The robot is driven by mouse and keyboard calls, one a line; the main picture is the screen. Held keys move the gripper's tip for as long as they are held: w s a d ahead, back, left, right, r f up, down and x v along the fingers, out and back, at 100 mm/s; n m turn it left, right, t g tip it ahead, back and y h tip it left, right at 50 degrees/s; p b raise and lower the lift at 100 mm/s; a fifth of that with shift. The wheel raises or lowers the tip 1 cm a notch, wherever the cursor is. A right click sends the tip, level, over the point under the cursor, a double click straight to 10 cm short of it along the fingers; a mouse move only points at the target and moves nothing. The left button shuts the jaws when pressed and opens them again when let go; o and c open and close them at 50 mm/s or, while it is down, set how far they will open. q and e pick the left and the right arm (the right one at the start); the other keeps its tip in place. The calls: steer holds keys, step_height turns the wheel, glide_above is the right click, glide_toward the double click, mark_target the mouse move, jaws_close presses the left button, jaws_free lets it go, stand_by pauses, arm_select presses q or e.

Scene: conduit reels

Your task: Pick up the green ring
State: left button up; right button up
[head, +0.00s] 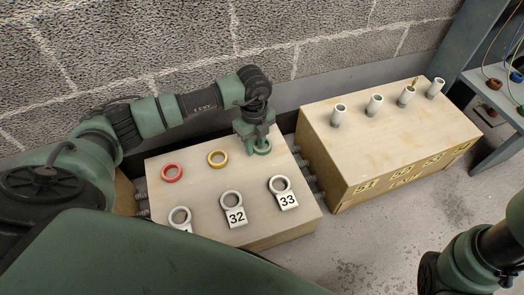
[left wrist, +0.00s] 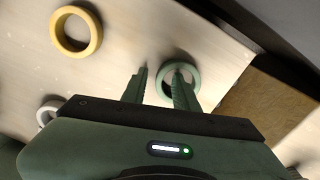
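The green ring (head: 262,152) lies at the back right corner of the left wooden box top. My left gripper (head: 255,138) is right above it, pointing down, and partly covers it in the head view. In the left wrist view the two fingers (left wrist: 161,84) are apart with nothing between them that looks gripped. One finger overlaps the opening of the green ring (left wrist: 198,80) and the other is left of the ring. Whether the fingers touch it I cannot tell. My right gripper is out of view; only part of that arm shows at lower right.
On the same box top (head: 245,183) lie a yellow ring (head: 225,160), a red ring (head: 179,175) and grey ringed tags, including 32 (head: 236,217) and 33 (head: 288,201). A second wooden box (head: 375,140) with several upright grey tubes stands to the right. A block wall rises behind.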

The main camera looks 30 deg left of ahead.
arm_select(q)
steer(key=shift+f, duration=0.15)
jaws_close()
